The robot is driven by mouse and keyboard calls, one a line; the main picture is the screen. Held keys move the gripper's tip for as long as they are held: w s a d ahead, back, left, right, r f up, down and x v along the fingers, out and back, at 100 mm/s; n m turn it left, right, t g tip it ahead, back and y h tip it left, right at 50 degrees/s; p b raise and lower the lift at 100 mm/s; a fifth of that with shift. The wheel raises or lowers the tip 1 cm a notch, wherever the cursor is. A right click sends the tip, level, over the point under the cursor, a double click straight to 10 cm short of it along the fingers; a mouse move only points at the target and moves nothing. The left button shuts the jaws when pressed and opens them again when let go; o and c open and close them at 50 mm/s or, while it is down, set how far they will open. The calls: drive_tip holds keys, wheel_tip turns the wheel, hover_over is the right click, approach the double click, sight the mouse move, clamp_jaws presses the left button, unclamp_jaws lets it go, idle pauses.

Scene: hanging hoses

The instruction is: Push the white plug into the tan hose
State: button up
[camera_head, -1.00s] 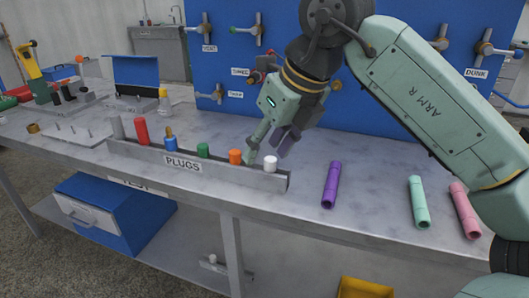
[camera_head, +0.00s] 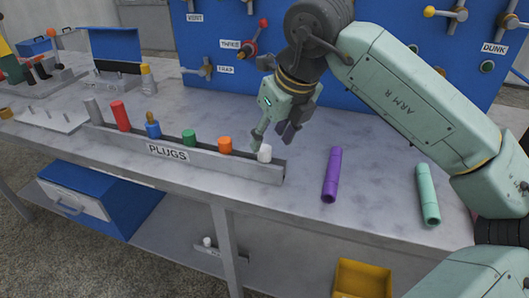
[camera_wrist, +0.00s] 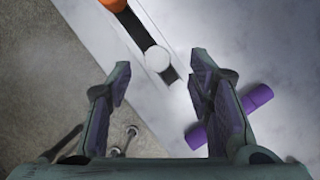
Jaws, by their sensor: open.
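The white plug (camera_head: 264,153) stands upright at the right end of the plugs rack (camera_head: 236,166). In the wrist view the white plug (camera_wrist: 157,59) lies ahead of the fingertips, roughly between them. My gripper (camera_head: 273,138) is open and empty, just above and beside the plug. In the wrist view both fingers of my gripper (camera_wrist: 160,78) are spread apart; I cannot tell whether one touches the plug. I do not see a tan hose in these frames.
An orange plug (camera_head: 225,145) and a green plug (camera_head: 189,138) stand left of the white one. A purple tube (camera_head: 332,175) and a mint tube (camera_head: 427,195) lie to the right. The blue panel (camera_head: 350,85) with valves rises behind. Clear bench lies between the tubes.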

sight(266, 148)
drive_tip(key=shift+p+x, duration=0.3)
drive_tip(key=shift+x, duration=1.65)
drive_tip(key=shift+s+a, duration=0.1)
drive_tip(key=shift+s, duration=0.1)
drive_tip(key=shift+c, duration=0.3)
drive_tip(key=c, duration=1)
drive_tip(key=shift+c, duration=0.2)
